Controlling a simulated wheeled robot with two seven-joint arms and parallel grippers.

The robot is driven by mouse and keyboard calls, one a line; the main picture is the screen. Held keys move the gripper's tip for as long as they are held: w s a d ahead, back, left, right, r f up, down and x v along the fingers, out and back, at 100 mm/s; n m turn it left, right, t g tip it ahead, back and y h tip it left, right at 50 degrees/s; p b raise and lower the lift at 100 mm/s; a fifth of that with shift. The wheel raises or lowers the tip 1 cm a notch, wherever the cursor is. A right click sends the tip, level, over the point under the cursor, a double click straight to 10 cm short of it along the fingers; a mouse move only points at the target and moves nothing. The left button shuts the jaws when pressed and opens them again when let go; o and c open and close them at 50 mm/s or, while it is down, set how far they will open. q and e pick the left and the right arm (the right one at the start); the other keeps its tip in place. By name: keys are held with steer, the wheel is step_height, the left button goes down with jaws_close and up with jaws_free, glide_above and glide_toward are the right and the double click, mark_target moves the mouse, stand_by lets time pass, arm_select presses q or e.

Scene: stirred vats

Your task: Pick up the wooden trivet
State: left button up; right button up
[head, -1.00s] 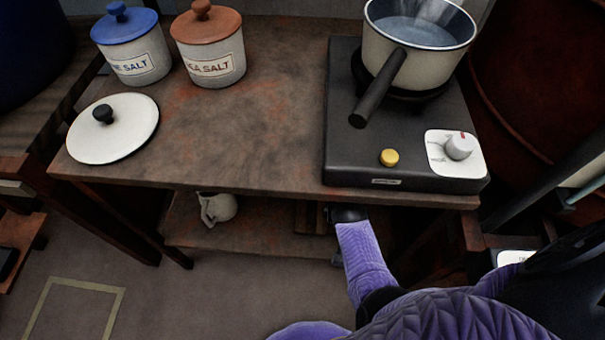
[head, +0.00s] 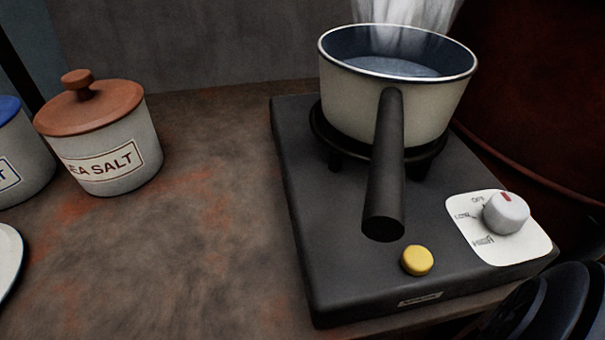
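The wooden trivet does not show in the head view now. The lower shelf under the table is hidden below the picture.
A steaming pot (head: 365,107) stands on a black hot plate (head: 335,240), its handle (head: 386,170) pointing towards me. The hot plate has a yellow button (head: 417,260) and a white knob (head: 506,212). A sea salt jar (head: 110,160) stands at left. The table's middle (head: 200,240) is clear.

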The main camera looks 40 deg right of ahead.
steer(key=shift+w, duration=0.1)
steer(key=shift+f, duration=0.3)
stand_by(0.3)
jaws_close()
stand_by(0.4)
